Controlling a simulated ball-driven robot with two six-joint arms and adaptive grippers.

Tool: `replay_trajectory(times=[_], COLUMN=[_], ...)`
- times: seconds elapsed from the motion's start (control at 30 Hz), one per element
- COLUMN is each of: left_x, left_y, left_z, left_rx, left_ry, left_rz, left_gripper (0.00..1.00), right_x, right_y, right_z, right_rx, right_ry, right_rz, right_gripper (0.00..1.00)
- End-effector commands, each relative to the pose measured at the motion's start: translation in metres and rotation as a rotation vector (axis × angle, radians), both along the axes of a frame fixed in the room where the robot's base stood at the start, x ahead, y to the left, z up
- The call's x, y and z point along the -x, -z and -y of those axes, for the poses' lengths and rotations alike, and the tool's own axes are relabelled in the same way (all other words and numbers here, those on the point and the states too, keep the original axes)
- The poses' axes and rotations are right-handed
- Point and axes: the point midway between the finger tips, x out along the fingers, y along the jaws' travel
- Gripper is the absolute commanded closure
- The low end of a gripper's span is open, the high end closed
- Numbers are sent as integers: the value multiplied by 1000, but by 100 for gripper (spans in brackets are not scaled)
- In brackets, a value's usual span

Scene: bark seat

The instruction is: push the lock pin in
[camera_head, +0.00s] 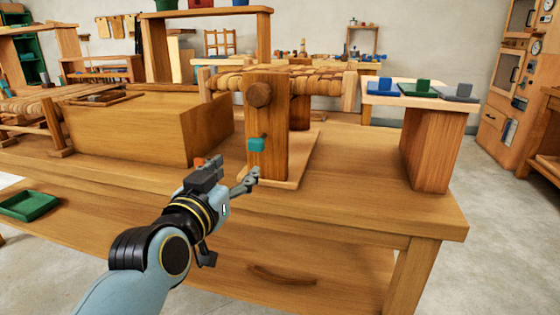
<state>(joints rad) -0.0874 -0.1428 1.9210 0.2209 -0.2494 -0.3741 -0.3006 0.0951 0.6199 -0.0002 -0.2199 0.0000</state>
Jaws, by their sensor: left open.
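A wooden post (267,165) of the bark seat stands on a flat wooden base (308,155). A teal piece (257,145), which looks like the lock pin, sticks out from the post's front face. How deep it sits I cannot tell. A round wooden peg end (259,95) shows higher on the post. My left gripper (248,180) is open and empty, just below and left of the teal piece, close to the post's lower part. Whether it touches the post I cannot tell. My right gripper is not in view.
A large wooden box (135,128) stands left. A raised stand (430,150) at the right carries blue, green and grey pieces. A green tray (30,204) lies at far left. The bench top right of the post is clear.

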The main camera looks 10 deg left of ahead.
Motion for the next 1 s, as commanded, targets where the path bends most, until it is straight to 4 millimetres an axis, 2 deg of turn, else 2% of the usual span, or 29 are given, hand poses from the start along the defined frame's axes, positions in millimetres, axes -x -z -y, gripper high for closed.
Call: replay_trajectory(times=[0.03, 0.1, 0.23, 0.37, 0.57, 0.63, 0.8, 1.0], left_x=[-3, -11, -26, -52, -91, -101, -114, -117], left_y=[-12, -19, -19, -16, -14, -14, -16, -19], left_z=[1, 3, 4, 4, 6, 6, 6, 7], left_rx=[9, 18, 17, 17, 16, 17, 17, 18], left_ry=[-4, -5, -4, -4, -5, -4, -5, -5], left_rz=[27, 42, 44, 44, 41, 41, 40, 40], left_gripper=[44, 44, 44, 44, 44, 44, 44, 44], right_x=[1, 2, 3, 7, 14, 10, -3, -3], right_y=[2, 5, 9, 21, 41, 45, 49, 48], right_z=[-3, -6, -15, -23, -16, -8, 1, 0], right_rx=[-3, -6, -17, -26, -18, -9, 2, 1], right_ry=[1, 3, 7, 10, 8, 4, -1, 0], right_rz=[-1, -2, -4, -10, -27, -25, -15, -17], right_gripper=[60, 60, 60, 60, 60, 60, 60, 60])
